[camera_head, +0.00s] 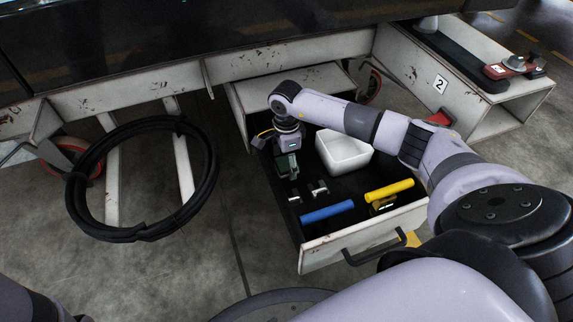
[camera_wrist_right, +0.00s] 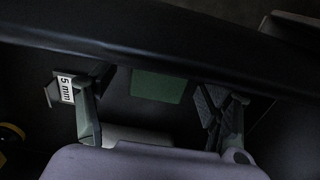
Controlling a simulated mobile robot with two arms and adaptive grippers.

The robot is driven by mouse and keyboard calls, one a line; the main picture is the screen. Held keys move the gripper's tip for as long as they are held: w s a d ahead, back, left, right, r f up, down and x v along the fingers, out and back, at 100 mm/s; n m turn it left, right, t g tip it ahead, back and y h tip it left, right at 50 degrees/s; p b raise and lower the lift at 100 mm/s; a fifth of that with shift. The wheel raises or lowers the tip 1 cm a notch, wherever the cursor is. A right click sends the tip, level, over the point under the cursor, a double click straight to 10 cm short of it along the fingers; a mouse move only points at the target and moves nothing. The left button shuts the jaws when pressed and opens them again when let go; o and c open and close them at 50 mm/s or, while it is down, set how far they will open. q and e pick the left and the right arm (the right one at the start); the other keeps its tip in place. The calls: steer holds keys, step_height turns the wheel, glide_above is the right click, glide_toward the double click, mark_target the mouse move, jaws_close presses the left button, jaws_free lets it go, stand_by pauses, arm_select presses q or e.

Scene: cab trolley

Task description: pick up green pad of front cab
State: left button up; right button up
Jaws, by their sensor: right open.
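The green pad (camera_wrist_right: 160,87) shows in the right wrist view as a flat green rectangle between the fingers of my right gripper (camera_wrist_right: 158,112). Its upper edge is cut off by a dark bar across the picture. The fingers stand apart on either side with gaps to the pad. In the head view my right gripper (camera_head: 288,172) points down into the back left of the open drawer (camera_head: 365,235), and I cannot clearly tell the pad from the fingers there. My left gripper is out of view.
The drawer also holds a white bin (camera_head: 343,152), a blue cylinder (camera_head: 327,212), a yellow cylinder (camera_head: 389,190) and small metal pieces (camera_head: 317,189). A "5 mm" label (camera_wrist_right: 66,88) lies near the left finger. A black hose coil (camera_head: 75,200) hangs left of the drawer.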

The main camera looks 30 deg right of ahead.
steer(key=shift+f, duration=0.35)
steer(key=shift+c, duration=0.2)
steer(key=c, duration=1.2)
